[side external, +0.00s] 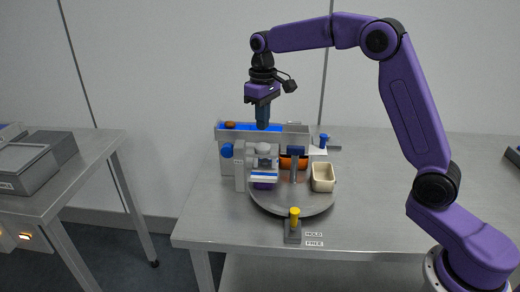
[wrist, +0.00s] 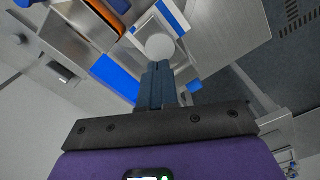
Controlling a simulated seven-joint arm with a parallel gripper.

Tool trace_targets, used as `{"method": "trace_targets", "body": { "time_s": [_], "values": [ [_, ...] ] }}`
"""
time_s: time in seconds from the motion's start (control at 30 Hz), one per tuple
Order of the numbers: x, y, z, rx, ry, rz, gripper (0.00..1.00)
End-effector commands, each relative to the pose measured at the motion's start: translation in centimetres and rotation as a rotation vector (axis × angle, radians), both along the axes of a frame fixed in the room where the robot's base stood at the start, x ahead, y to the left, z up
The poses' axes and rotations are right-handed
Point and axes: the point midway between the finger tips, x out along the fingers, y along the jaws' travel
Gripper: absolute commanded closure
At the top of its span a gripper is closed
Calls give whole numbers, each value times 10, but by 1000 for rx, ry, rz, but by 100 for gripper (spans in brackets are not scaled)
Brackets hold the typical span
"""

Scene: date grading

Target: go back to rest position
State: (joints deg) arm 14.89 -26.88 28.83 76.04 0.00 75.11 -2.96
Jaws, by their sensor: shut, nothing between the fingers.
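My gripper (side external: 262,124) is shut and empty. It points straight down from the raised purple arm, above or just in front of the blue-lined trough (side external: 240,127) of the grading station. In the wrist view the closed fingers (wrist: 158,72) reach toward a round white disc (wrist: 159,46) on the station. I cannot tell from these views how much height lies between the fingertips and the station. A brown date (side external: 230,125) lies at the left end of the trough.
A round grey turntable (side external: 292,208) holds a cream cup (side external: 323,178) and an orange container (side external: 294,163). A yellow-knobbed lever (side external: 294,213) stands by the HOLD and FREE labels at the front edge. A second table (side external: 80,160) stands left.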

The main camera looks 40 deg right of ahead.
Motion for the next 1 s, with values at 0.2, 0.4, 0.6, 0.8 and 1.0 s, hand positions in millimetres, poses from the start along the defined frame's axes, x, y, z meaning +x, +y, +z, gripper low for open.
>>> {"method": "trace_targets", "body": {
  "time_s": [0.2,0.4,0.6,0.8,1.0],
  "values": [
    [0,0,3,0,0,1,100],
    [-2,2,3,0,0,5,100],
    [-32,22,6,1,-3,84,100],
    [-95,49,6,3,-8,224,100],
    [-164,61,2,6,-12,365,100]
  ]
}}
